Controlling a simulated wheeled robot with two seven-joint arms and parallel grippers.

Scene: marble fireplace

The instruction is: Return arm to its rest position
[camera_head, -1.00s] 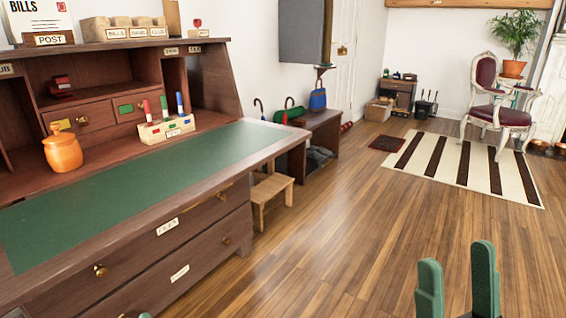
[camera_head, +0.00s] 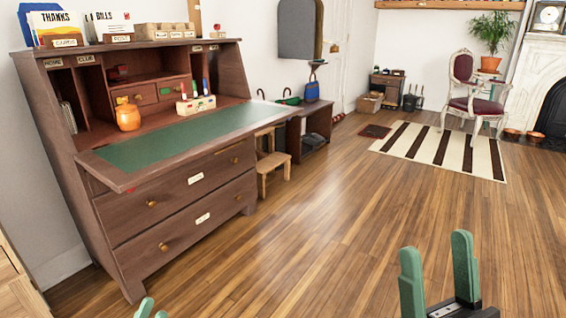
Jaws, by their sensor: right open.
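My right gripper (camera_head: 438,272) is at the lower right of the head view, over bare wooden floor. Its two green fingers point up and stand apart with nothing between them. My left gripper (camera_head: 152,309) shows only as green fingertips at the bottom edge, left of centre, with the rest cut off by the frame. A gap shows between those tips, but what lies below them is hidden. Both grippers are apart from the wooden desk (camera_head: 180,190).
The desk stands at the left with its green writing surface (camera_head: 180,138) folded out. A small wooden stool (camera_head: 272,163) is beside it. A striped rug (camera_head: 440,148) and a chair (camera_head: 475,100) are further back. The floor (camera_head: 340,220) in the middle is clear.

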